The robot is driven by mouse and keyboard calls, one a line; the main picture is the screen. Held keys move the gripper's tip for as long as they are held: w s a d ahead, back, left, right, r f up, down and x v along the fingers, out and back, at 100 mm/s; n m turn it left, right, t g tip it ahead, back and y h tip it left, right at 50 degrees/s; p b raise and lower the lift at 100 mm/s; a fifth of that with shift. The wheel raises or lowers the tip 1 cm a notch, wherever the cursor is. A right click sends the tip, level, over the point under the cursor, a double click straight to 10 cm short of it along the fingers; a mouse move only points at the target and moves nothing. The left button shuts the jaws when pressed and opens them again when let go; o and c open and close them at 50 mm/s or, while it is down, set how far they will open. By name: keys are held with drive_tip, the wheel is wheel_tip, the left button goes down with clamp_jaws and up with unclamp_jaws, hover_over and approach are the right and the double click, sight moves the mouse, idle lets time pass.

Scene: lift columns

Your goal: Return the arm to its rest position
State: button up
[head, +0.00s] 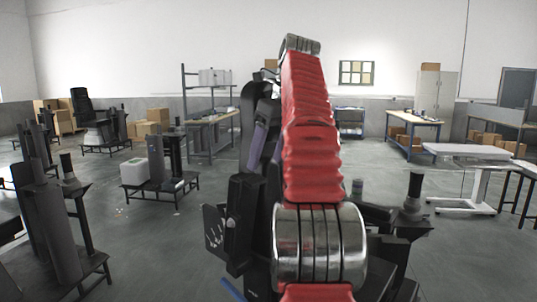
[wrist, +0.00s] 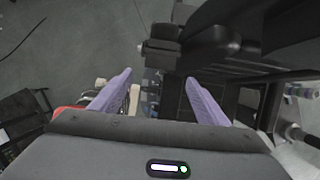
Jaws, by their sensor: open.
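My arm, with red covers and silver joint rings, rises through the middle of the head view and hides what is behind it. My gripper (wrist: 157,88) shows in the wrist view with two purple fingers spread apart. Nothing is held between them. Below the fingers, dark machine parts and a bit of red show; I cannot tell how far they are from the fingertips. In the head view, a purple part like a finger shows just left of the red arm, partly hidden by dark parts.
A white table (head: 468,152) is at the right. Workbenches (head: 210,119) and cardboard boxes line the back. Open grey floor lies left of my arm.

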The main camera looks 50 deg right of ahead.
drive_tip(key=shift+r, duration=0.15)
idle(0.4)
drive_tip(key=a+f+n, duration=0.4)
drive_tip(key=a+n, duration=0.4)
drive_tip(key=a, duration=0.4)
drive_tip(key=a+f+n, duration=0.4)
drive_tip(key=a+n, duration=0.5)
drive_tip(key=a, duration=0.2)
drive_tip(key=s+a+f+n, duration=0.7)
drive_tip(key=a+f+n, duration=0.1)
drive_tip(key=f, duration=0.3)
drive_tip(key=s+a+f+n+t, duration=0.1)
drive_tip(key=s+a+f+n, duration=0.6)
drive_tip(key=f+n, duration=0.3)
drive_tip(key=shift+s+a+f+t, duration=0.25)
drive_tip(key=shift+a+f+t, duration=0.05)
drive_tip(key=shift+a+f, duration=0.1)
drive_tip(key=shift+d, duration=0.1)
